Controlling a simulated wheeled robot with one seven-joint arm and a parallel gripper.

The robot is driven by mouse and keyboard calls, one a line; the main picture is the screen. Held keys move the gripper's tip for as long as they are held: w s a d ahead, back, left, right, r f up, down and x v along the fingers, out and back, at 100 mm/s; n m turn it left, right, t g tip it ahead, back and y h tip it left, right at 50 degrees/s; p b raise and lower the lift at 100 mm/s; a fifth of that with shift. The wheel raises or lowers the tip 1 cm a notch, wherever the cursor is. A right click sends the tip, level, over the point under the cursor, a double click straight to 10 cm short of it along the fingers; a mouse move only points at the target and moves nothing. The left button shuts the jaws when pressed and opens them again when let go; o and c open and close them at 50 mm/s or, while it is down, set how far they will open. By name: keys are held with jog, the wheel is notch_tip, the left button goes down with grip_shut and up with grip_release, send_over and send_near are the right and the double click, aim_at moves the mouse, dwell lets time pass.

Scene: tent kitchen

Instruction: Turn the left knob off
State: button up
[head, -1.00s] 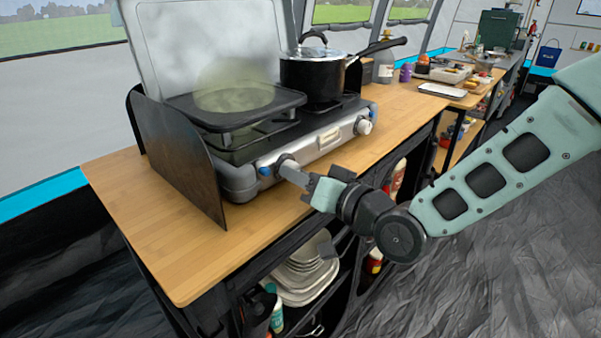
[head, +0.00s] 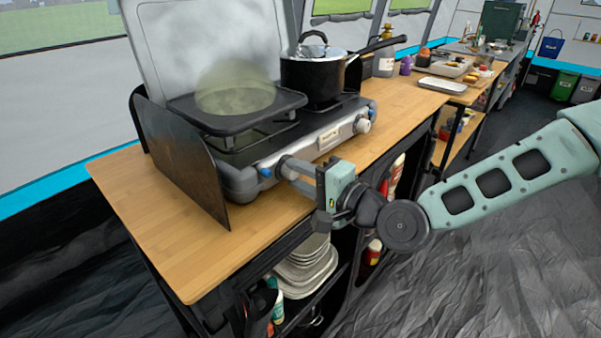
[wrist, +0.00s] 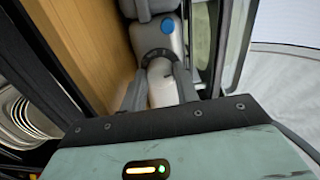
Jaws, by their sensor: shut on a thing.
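The camping stove (head: 315,139) stands on the wooden counter, its silver front facing me. Its left knob (wrist: 161,92) sits between the two fingers of my gripper (wrist: 160,75) in the wrist view, a pale shape with a dark ring behind it. In the head view my gripper (head: 287,168) is at the left end of the stove front, shut on that knob and mostly hiding it. A blue part (head: 265,172) shows just left of the fingertips; it also shows in the wrist view (wrist: 167,25). The right knob (head: 362,125) is uncovered.
A griddle plate (head: 220,121) with greenish haze above it covers the left burner. A lidded pot (head: 314,78) stands on the right one. A dark windshield (head: 180,152) rises at the stove's left. Counter (head: 165,235) is bare in front. Plates (head: 305,268) sit on the shelf below.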

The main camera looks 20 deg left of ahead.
jog(key=shift+m, duration=1.5)
jog(key=o, duration=1)
jog(key=shift+c, duration=0.2)
